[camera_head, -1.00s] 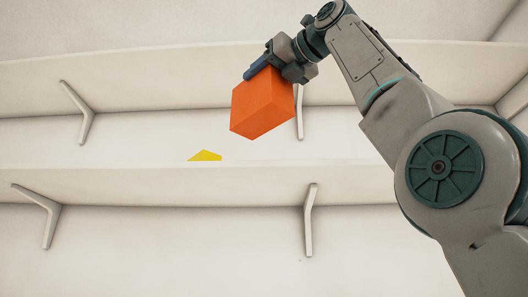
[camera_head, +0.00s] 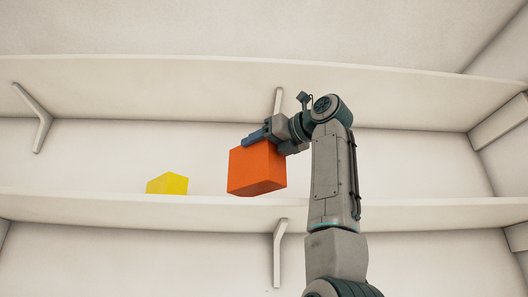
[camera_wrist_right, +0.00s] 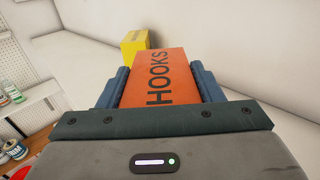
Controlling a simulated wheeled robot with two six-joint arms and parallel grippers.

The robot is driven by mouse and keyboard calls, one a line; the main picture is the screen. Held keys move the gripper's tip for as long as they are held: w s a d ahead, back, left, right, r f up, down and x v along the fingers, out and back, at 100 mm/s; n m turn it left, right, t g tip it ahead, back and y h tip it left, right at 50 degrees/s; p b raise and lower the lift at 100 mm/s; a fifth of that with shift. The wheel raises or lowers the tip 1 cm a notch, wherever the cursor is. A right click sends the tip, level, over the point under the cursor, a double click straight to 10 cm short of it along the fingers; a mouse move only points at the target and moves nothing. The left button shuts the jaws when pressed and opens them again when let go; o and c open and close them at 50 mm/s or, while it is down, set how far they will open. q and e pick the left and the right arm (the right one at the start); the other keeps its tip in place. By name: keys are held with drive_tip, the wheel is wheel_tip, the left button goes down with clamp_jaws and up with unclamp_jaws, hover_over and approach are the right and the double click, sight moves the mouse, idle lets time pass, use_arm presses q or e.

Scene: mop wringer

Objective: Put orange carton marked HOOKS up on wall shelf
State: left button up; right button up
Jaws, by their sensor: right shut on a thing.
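The orange carton (camera_head: 257,168) hangs in my right gripper (camera_head: 262,139), in front of the wall and close to the lower wall shelf (camera_head: 380,211). In the right wrist view the carton (camera_wrist_right: 160,70) shows the black word HOOKS, and the two blue fingers of the gripper (camera_wrist_right: 161,88) are shut on its sides. In the head view its bottom edge is about level with the shelf's front edge; I cannot tell whether it touches. My left gripper is not in view.
A yellow box (camera_head: 167,184) stands on the lower shelf, left of the carton; it also shows in the right wrist view (camera_wrist_right: 134,41). An upper shelf (camera_head: 170,87) runs above on brackets. The lower shelf is bare to the right, behind my arm.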

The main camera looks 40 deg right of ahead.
sight(264, 191)
drive_tip(key=shift+w+d, duration=0.25)
drive_tip(key=shift+d, duration=0.05)
drive_tip(key=shift+w+d+r+p, duration=0.1)
drive_tip(key=shift+w+d+p, duration=0.1)
drive_tip(key=shift+d+p, duration=0.15)
drive_tip(key=shift+s+a+f, duration=0.1)
drive_tip(key=shift+s+f, duration=0.05)
drive_tip(key=shift+f, duration=0.35)
drive_tip(key=shift+s+a+f, duration=0.1)
drive_tip(key=shift+f, duration=0.8)
drive_tip(key=shift+w+d+f, duration=0.2)
drive_tip(key=shift+w+f, duration=0.15)
drive_tip(key=shift+f, duration=0.2)
drive_tip(key=shift+s+a+r, duration=0.1)
drive_tip(key=shift+s, duration=0.1)
drive_tip(key=shift+s+a+f, duration=0.1)
drive_tip(key=shift+s+f, duration=0.05)
drive_tip(key=shift+f, duration=0.1)
drive_tip(key=o, duration=1.3)
drive_tip(key=shift+r, duration=0.1)
drive_tip(key=shift+c, duration=0.2)
drive_tip(key=shift+o, duration=0.8)
drive_tip(key=shift+w, duration=0.2)
